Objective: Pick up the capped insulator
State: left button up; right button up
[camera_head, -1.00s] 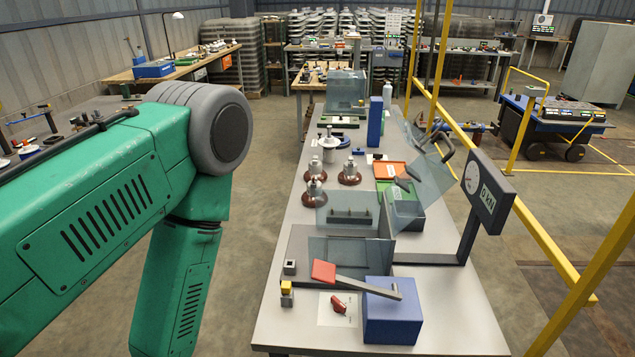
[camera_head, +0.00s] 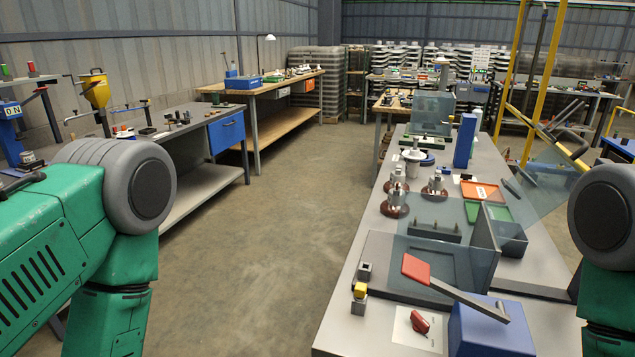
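Three insulators with brown discs and grey metal caps stand upright on the long grey table (camera_head: 345,312). One insulator (camera_head: 395,203) is nearest on the left, another (camera_head: 434,188) is to its right, and a third (camera_head: 397,180) is just behind. A larger white insulator (camera_head: 413,160) stands farther back. I cannot tell which one the task means. My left arm comes in at the left and my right arm at the right edge. Both bend down out of the picture, so neither gripper shows.
A blue box with a red-ended lever (camera_head: 490,325) stands at the table's front. Clear panels (camera_head: 440,262) and a green tray (camera_head: 487,212) stand beside the insulators. A tilted clear guard (camera_head: 550,185) is at the right. Another bench (camera_head: 190,135) stands left, with open floor (camera_head: 270,215) between.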

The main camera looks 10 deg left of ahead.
aim_at(398, 175)
jog(key=u, duration=2.15)
jog(key=i+j, duration=0.2)
jog(key=i, duration=0.3)
jog(key=i+j, duration=0.25)
jog(key=i, duration=0.2)
jog(key=i+l+z, duration=0.3)
jog(key=z, duration=0.2)
jog(key=i+l+z, duration=0.1)
jog(key=i+z, duration=0.9)
jog(key=i+j+z, duration=0.15)
jog(key=i+z, duration=0.15)
jog(key=z, duration=0.2)
jog(key=i+l+z, duration=0.1)
jog(key=i+z, duration=0.2)
jog(key=i, duration=0.7)
jog(key=i+j+z, duration=0.25)
jog(key=i, duration=0.7)
jog(key=i+z, duration=0.25)
jog(key=i, duration=0.3)
jog(key=i+j+z, duration=0.1)
jog(key=i+z, duration=0.15)
jog(key=i, duration=0.3)
jog(key=i+j+z, duration=0.2)
jog(key=i, duration=0.35)
jog(key=z, duration=2.15)
jog(key=i+j, duration=0.05)
